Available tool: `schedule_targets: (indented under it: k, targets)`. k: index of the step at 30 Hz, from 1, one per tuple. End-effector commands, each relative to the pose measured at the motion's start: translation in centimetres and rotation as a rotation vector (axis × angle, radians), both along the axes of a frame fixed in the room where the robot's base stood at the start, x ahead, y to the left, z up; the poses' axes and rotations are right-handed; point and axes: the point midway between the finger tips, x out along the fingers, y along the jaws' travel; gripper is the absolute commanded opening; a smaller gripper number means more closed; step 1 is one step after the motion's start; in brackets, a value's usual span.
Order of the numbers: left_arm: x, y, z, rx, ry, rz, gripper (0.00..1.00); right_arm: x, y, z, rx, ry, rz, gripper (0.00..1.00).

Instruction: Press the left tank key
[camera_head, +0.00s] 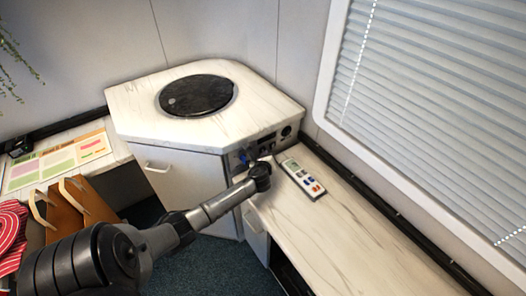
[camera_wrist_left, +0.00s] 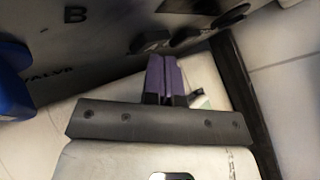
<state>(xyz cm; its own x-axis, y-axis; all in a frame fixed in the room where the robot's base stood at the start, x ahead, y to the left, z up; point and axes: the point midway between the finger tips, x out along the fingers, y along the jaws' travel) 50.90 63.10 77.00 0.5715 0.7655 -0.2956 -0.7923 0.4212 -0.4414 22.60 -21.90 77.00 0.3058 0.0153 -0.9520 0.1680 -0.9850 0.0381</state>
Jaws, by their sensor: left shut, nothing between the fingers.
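My left gripper (camera_head: 262,174) is at the front of the corner unit, over the inner end of the side counter. In the left wrist view its purple fingers (camera_wrist_left: 163,76) are together with nothing between them, pointing at a dark panel face. That panel (camera_head: 267,143) carries dark knobs (camera_wrist_left: 187,37) and a blue handle (camera_wrist_left: 12,85), left of the fingers. A white keypad (camera_head: 302,178) with coloured keys lies on the counter, just right of the gripper. I cannot tell which key is the left tank key, or whether the fingers touch anything. My right gripper is not in view.
The corner unit has a round black lid (camera_head: 196,95) on its marbled top. The side counter (camera_head: 365,238) is clear towards the front, below a window with blinds (camera_head: 430,100). Brown folders (camera_head: 82,205) and a striped red item (camera_head: 10,238) are at left.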

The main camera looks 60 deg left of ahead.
Motion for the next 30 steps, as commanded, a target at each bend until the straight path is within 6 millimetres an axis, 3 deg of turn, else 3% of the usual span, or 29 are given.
schedule_targets:
  k: [16,30]
  targets:
    - [0.0,0.2,0.0,0.000,0.000,0.001,0.00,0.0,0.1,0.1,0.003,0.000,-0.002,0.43]
    - [0.1,-1.4,0.1,0.000,0.000,0.001,0.00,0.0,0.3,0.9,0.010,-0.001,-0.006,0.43]
